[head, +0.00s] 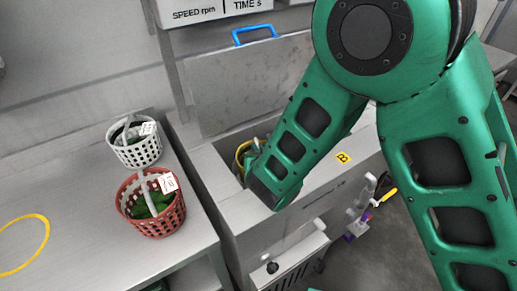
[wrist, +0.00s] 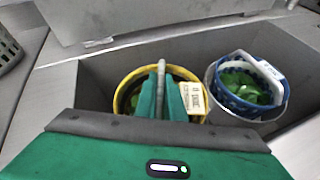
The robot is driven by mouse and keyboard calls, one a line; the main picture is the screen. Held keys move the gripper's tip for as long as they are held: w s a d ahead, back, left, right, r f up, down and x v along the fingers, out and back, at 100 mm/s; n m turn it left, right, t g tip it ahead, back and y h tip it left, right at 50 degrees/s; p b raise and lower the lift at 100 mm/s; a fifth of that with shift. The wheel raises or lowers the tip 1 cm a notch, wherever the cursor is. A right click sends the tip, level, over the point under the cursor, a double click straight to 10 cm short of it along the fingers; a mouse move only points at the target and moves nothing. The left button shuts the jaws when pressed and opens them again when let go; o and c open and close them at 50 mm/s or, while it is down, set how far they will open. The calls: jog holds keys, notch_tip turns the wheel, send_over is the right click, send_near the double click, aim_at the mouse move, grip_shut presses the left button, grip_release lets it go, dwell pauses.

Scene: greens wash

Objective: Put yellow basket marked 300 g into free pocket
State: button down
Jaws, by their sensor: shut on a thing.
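The yellow basket (wrist: 121,90) is inside the open steel tub, on the left side of it in the wrist view. My gripper (wrist: 161,98) is shut on its upright pale handle (wrist: 161,72). A white tag (wrist: 193,98) hangs at the basket's right side; its print is too small to read surely. In the head view, only a bit of yellow rim (head: 240,154) shows past my arm. A blue basket with greens (wrist: 250,92) sits to the right in a metal ring. Any pocket under the yellow basket is hidden, so I cannot tell if it is seated.
The tub's lid (head: 245,85) stands open behind, with a blue handle (head: 255,32). On the left counter stand a white basket (head: 135,150) and a red basket (head: 150,205), both tagged. A yellow ring (head: 22,245) marks bare counter.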

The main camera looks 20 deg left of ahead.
jog(key=c, duration=1.8)
grip_release()
jog(key=shift+s+d+f, duration=0.1)
jog(key=shift+s+f, duration=0.05)
jog(key=shift+f, duration=0.15)
jog(key=shift+c, duration=0.2)
jog(key=shift+r, duration=0.25)
jog(key=v, duration=1.2)
jog(key=shift+r, duration=0.45)
